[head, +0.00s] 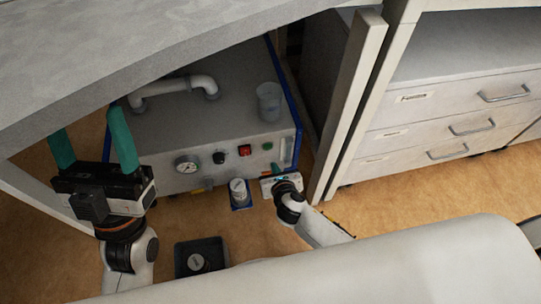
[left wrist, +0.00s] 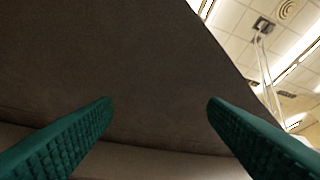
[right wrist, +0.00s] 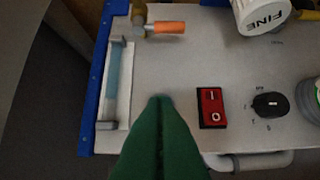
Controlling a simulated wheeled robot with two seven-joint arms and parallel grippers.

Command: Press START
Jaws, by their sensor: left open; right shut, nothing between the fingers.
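A grey machine (head: 225,120) with blue edges stands under the bench. I cannot read a START label. My left gripper (head: 86,122) is open and empty, away from the panel.
The bench top (head: 130,60) overhangs the machine, and the left wrist view is mostly its dark underside (left wrist: 130,60). A beaker (head: 269,102) and a white pipe (head: 175,85) are on the machine's top. A bench leg (head: 345,105) stands right of it.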

